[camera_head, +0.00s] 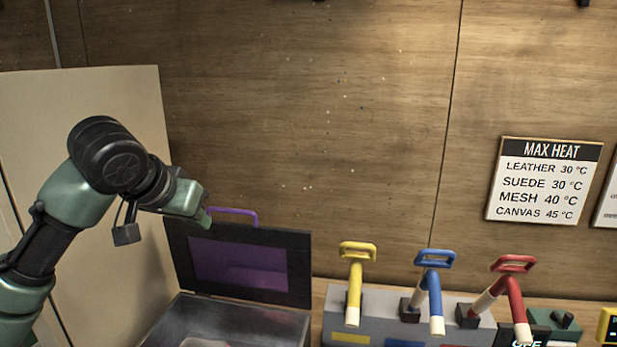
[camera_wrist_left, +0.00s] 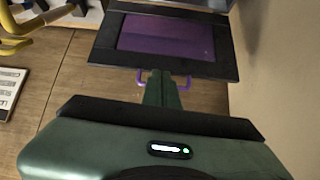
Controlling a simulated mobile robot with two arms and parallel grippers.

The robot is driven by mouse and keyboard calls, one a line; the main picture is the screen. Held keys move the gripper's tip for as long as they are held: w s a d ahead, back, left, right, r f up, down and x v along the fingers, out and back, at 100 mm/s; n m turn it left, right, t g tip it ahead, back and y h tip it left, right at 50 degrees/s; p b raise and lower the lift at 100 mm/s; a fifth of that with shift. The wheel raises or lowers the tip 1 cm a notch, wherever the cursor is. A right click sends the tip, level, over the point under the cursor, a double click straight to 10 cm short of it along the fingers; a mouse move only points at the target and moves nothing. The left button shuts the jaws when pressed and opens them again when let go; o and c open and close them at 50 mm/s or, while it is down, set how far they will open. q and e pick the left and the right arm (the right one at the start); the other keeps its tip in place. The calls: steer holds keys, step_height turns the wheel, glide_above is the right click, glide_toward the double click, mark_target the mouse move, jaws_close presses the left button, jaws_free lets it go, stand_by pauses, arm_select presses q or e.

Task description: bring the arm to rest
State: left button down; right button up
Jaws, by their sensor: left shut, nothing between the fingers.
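My left gripper (camera_head: 205,217) is shut and empty, beside the purple handle (camera_head: 232,211) at the top of an open lid. In the left wrist view the closed fingers (camera_wrist_left: 161,90) point at the lid's edge, near the purple handle (camera_wrist_left: 146,76); I cannot tell whether they touch it. The black lid (camera_head: 298,262) with its purple panel stands up behind a metal box (camera_head: 180,308), whose lower part is cut off by the frame. My right gripper is not in view.
To the right stand a yellow lever (camera_head: 355,285), a blue lever (camera_head: 434,290) and a red lever (camera_head: 516,300). A heat sign (camera_head: 545,180) hangs on the wooden wall. A tan panel (camera_head: 120,100) stands behind my left arm. The space above the levers is clear.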

arm_select(q)
steer(key=s+d+f+g, duration=0.1)
steer(key=s+d+f, duration=0.15)
steer(key=f, duration=0.65)
steer(key=s+d+f+m+h, duration=0.15)
steer(key=s+f, duration=0.25)
steer(key=f, duration=0.5)
steer(key=s+d+f+g, duration=0.1)
steer(key=s+d+f, duration=0.15)
steer(key=f, duration=0.65)
steer(key=s+a+f+n+g+y, duration=0.1)
steer(key=s+a+f, duration=0.3)
steer(key=s, duration=0.5)
steer(key=s+a+f+n+g+y, duration=0.1)
steer(key=s+f, duration=0.5)
steer(key=s, duration=0.2)
steer(key=s+a+f+g+y, duration=0.1)
steer(key=s+a+f, duration=0.3)
steer(key=s, duration=0.5)
step_height(320, 180, down, 27)
steer(key=d+g+b, duration=0.1)
steer(key=d+b, duration=0.1)
steer(key=b, duration=0.1)
steer(key=s+a+f+g+b, duration=0.1)
steer(key=s+a+f+b, duration=0.2)
steer(key=s+f, duration=1.5)
step_height(320, 180, down, 4)
steer(key=shift+a+f, duration=0.2)
